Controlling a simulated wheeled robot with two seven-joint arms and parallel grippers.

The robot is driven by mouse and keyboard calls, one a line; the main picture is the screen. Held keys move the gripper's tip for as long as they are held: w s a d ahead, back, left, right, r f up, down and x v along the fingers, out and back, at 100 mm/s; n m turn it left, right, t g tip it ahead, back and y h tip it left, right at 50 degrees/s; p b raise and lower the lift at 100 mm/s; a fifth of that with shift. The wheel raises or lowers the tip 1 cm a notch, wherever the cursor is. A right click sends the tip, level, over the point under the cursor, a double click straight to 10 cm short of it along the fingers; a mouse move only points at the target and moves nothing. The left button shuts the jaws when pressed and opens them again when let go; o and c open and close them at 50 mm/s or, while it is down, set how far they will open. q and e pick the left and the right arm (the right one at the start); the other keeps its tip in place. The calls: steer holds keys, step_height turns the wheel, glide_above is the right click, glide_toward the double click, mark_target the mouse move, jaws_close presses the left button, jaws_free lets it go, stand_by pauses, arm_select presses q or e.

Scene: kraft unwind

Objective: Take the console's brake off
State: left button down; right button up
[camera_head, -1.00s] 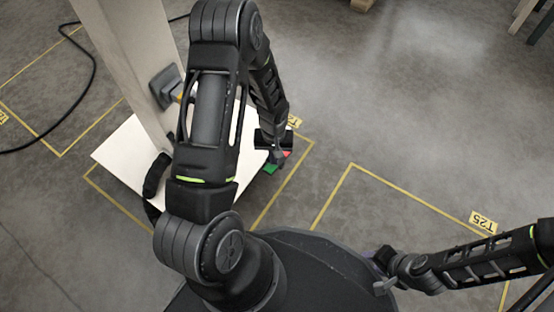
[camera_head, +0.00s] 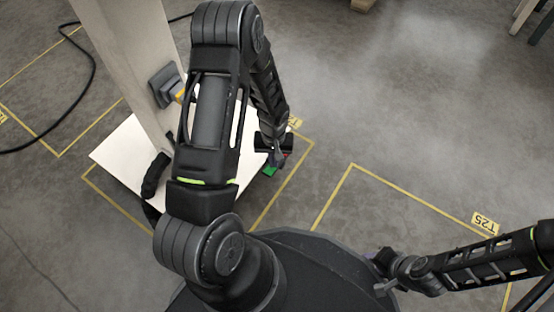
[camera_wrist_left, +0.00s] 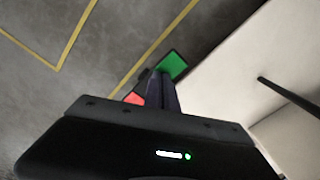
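The console is a pale column (camera_head: 128,62) on a white base plate (camera_head: 118,158). At the plate's edge is a pedal with a green pad (camera_head: 270,171) and a red pad. In the left wrist view I see the green pad (camera_wrist_left: 173,65) and the red pad (camera_wrist_left: 134,99), with a dark part between them. My left gripper (camera_head: 277,158) is over the pedal; in the wrist view its fingers (camera_wrist_left: 163,92) look closed together between the two pads. I cannot tell whether they touch it. My right gripper (camera_head: 384,287) is away to the right, its fingers unclear.
A grey box with a yellow part (camera_head: 165,87) is on the column. A black cable (camera_head: 92,75) lies on the floor at the left. Yellow floor lines and a T25 label (camera_head: 484,223) mark the floor.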

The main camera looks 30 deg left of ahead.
arm_select(q)
steer(key=shift+w+f, duration=0.1)
steer(key=shift+f, duration=0.05)
stand_by(0.3)
steer(key=shift+r+p, duration=0.7)
steer(key=shift+r, duration=0.15)
steer(key=shift+r+p, duration=2.05)
steer(key=shift+r, duration=0.65)
